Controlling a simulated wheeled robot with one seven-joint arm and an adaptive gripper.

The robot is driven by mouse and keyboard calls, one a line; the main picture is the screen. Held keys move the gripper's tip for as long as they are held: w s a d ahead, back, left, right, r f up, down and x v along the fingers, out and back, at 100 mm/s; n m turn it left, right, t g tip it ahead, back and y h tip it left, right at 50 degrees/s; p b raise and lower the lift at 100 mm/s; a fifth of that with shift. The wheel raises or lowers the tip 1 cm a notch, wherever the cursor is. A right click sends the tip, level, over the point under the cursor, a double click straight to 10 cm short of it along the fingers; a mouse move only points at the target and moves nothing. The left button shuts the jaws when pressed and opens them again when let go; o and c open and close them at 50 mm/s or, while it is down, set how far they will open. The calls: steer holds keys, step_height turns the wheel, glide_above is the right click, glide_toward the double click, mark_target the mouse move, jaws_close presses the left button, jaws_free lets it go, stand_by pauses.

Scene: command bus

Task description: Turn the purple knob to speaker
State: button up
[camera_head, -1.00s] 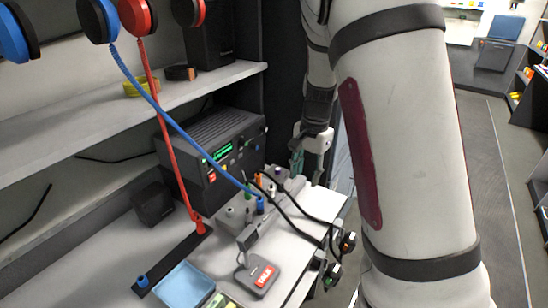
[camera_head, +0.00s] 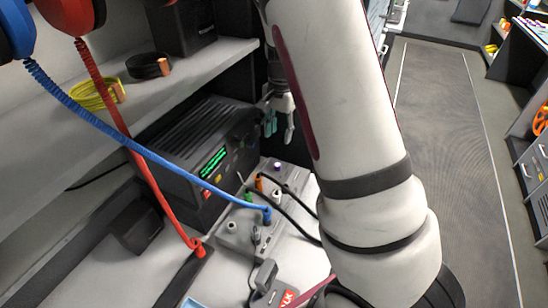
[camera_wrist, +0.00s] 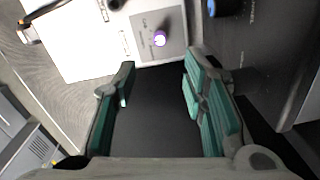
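In the head view my gripper (camera_head: 279,132) hangs beside the radio, apart from the knob. The panel lettering near the knob is too small to read.
A black radio (camera_head: 196,150) with a green display stands left of the patch box. Black cables (camera_head: 297,215) and a blue coiled cord (camera_head: 140,150) run to the box. A shelf (camera_head: 120,100) overhangs at left. The floor aisle (camera_head: 440,150) at right is clear.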

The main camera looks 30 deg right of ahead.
mark_target(277, 165)
step_height(277, 165, down, 13)
steer(key=shift+w+a+r, duration=0.1)
steer(key=shift+w+r, duration=0.05)
stand_by(0.4)
jaws_close()
